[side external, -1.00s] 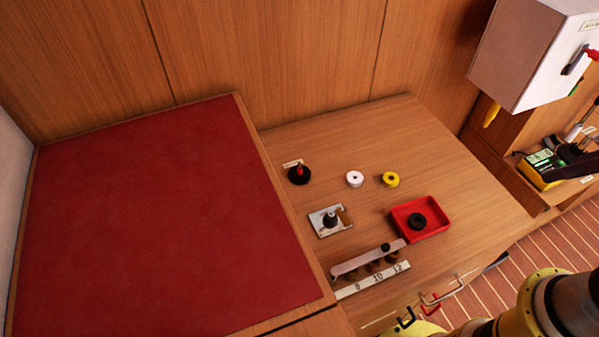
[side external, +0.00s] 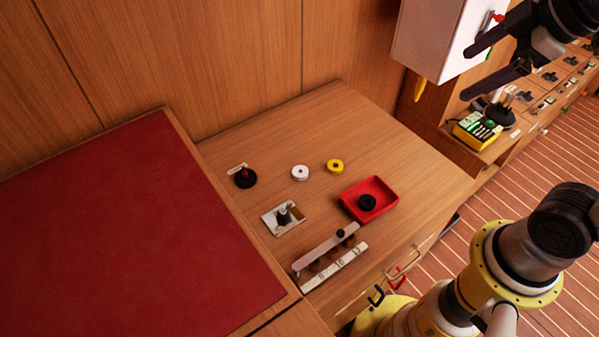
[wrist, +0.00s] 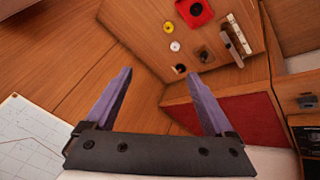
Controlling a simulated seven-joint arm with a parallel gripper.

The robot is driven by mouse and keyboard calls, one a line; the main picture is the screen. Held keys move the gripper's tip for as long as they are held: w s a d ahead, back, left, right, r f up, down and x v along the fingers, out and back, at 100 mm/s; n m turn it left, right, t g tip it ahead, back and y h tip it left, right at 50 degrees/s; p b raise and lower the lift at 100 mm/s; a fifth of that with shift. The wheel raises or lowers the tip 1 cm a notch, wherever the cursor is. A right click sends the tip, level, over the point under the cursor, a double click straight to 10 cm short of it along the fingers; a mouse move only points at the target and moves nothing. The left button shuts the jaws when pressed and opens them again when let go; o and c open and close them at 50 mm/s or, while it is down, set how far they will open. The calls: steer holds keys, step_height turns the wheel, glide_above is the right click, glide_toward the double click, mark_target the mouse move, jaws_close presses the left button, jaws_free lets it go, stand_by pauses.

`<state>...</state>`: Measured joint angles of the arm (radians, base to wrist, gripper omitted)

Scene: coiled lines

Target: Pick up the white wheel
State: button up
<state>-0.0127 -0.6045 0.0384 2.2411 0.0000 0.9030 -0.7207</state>
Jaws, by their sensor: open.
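The white wheel (side external: 300,172) lies flat on the wooden tabletop, between a black disc with a red knob and a yellow wheel. It also shows in the wrist view (wrist: 175,46), beyond my fingertips. My gripper (side external: 480,68) is at the upper right of the side view, far from the wheel and high above the table. In the wrist view its two fingers (wrist: 158,80) are spread apart with nothing between them.
The yellow wheel (side external: 335,166) lies close to the right. A red tray (side external: 388,191) holds a black wheel (side external: 367,202). A white box (side external: 440,40) hangs near my gripper.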

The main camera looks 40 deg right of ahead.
steer(key=w+a+r+n, duration=0.1)
steer(key=w+n, duration=0.3)
steer(key=w, duration=0.4)
steer(key=n+g, duration=0.6)
steer(key=n, duration=0.4)
glide_above(301, 166)
steer(key=s, duration=0.1)
steer(key=f, duration=3.7)
steer(key=shift+a, duration=0.2)
steer(key=shift+s+a+f, duration=0.1)
steer(key=shift+a+f, duration=0.05)
steer(key=shift+f, duration=1.4)
steer(key=shift+a+f, duration=0.1)
steer(key=shift+f, duration=1.45)
jaws_close()
steer(key=shift+r, duration=0.1)
